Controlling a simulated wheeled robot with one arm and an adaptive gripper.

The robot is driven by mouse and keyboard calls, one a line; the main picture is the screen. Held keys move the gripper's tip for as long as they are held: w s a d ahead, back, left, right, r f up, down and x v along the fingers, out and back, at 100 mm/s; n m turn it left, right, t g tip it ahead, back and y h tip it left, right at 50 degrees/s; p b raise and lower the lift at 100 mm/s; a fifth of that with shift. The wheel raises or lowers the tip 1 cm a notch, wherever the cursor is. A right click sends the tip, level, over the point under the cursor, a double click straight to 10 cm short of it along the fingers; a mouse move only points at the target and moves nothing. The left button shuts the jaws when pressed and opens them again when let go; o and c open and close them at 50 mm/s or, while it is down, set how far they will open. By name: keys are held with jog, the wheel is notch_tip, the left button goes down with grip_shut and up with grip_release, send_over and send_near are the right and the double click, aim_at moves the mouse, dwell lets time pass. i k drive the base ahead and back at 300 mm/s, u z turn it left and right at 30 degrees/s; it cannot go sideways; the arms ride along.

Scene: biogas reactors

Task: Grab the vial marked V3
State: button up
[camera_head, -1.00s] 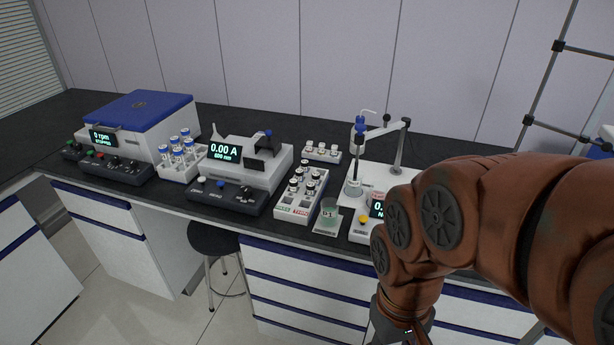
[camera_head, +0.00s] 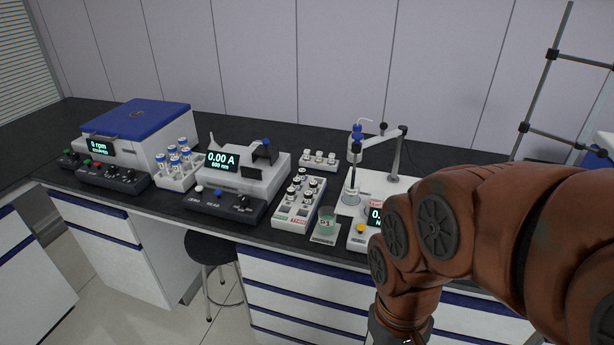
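A white rack (camera_head: 291,219) with several small capped vials (camera_head: 303,187) stands near the front edge of the bench, mid-picture. A smaller white rack (camera_head: 319,163) with a few white-capped vials stands behind it. Another white rack (camera_head: 178,181) at the left holds several blue-capped tubes (camera_head: 174,161). The markings on the vials are too small to read, so I cannot tell which is V3. My arm fills the right side and hangs down in front of the bench. My gripper is outside the picture, below the bottom edge.
A photometer reading 0.00 A (camera_head: 240,180), a blue-lidded centrifuge (camera_head: 140,125) and a probe stand (camera_head: 400,155) also occupy the bench. A stool (camera_head: 211,247) stands below.

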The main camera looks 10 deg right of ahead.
aim_at(313, 184)
jog(key=k, duration=1.2)
jog(key=u, duration=1.15)
jog(key=i, duration=2.3)
jog(key=z, duration=1.3)
jog(key=i, duration=0.7)
jog(key=z, duration=0.7)
